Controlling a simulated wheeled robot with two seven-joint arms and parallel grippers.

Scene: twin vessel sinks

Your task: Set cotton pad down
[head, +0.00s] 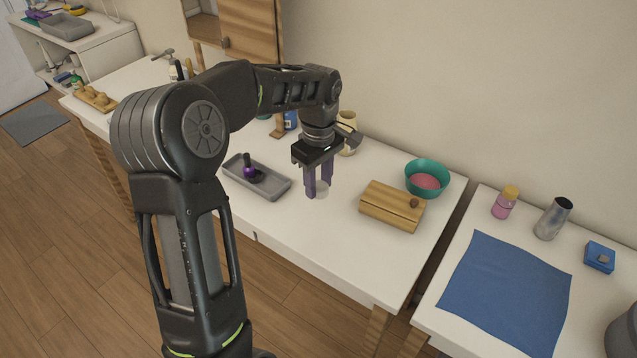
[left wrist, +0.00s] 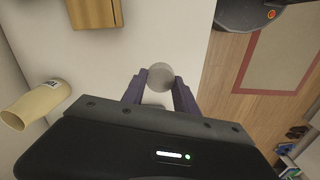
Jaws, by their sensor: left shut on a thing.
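My left gripper (head: 318,190) points down over the white counter (head: 300,228), between the grey tray and the wooden box. Its purple fingers are shut on the cotton pad (head: 322,189), a small pale round disc at the fingertips. In the left wrist view, the pad (left wrist: 160,77) shows as a grey-white disc between the fingertips (left wrist: 160,86). The fingertips are low over the counter; I cannot tell whether the pad touches it. My right gripper is not in view.
A grey tray (head: 273,190) with a dark purple item (head: 250,174) stands left of the gripper. A wooden box (head: 391,207) and a teal bowl (head: 427,167) with pink inside stand to the right. A cream vase (head: 347,120) stands behind. The counter's front is clear.

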